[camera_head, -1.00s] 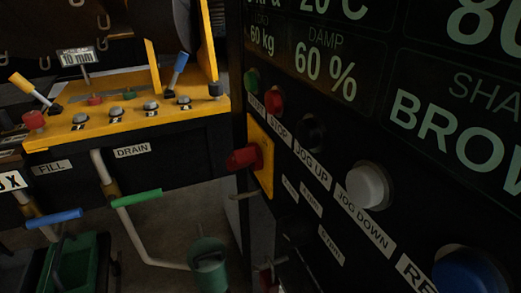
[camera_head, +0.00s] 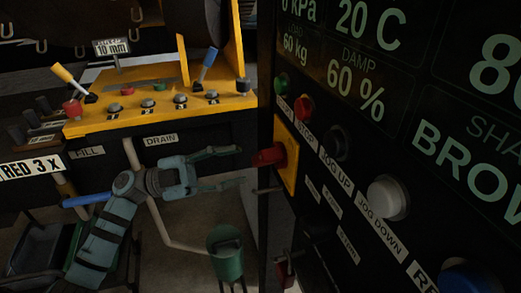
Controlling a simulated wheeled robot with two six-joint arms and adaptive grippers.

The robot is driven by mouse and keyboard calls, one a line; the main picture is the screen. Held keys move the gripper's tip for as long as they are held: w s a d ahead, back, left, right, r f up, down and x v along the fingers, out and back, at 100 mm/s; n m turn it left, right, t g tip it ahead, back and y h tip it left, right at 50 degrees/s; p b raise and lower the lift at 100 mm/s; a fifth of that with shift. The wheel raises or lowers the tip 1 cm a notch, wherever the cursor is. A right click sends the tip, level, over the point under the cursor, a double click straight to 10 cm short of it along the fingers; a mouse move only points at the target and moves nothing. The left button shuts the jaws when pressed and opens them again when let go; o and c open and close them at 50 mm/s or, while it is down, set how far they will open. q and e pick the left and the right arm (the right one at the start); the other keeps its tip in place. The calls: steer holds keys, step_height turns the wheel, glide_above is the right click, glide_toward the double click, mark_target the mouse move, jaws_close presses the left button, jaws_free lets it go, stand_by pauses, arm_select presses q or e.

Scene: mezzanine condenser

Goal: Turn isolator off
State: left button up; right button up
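The isolator is a red rotary handle (camera_head: 268,156) on a yellow plate (camera_head: 286,157), set on the dark control panel at the centre. The handle sticks out to the left from the plate. My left gripper (camera_head: 240,168) comes in from the lower left with its two fingers spread apart, pointing right towards the handle. A small gap shows between the fingertips and the handle, and nothing is between the fingers. My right gripper is not in view.
The panel carries a green button (camera_head: 282,84), a red button (camera_head: 304,107), a white jog-down button (camera_head: 388,197) and a blue button (camera_head: 468,279). A yellow console (camera_head: 90,127) with levers stands at the left. A green can (camera_head: 227,255) is below the gripper.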

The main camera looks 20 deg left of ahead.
mark_target(255, 161)
arm_select(q)
steer(key=p+x, duration=0.1)
steer(key=x, duration=0.5)
steer(key=shift+d+r, duration=0.1)
steer(key=shift+d, duration=0.25)
steer(key=shift+w, duration=0.1)
steer(key=shift+c, duration=0.4)
jaws_close()
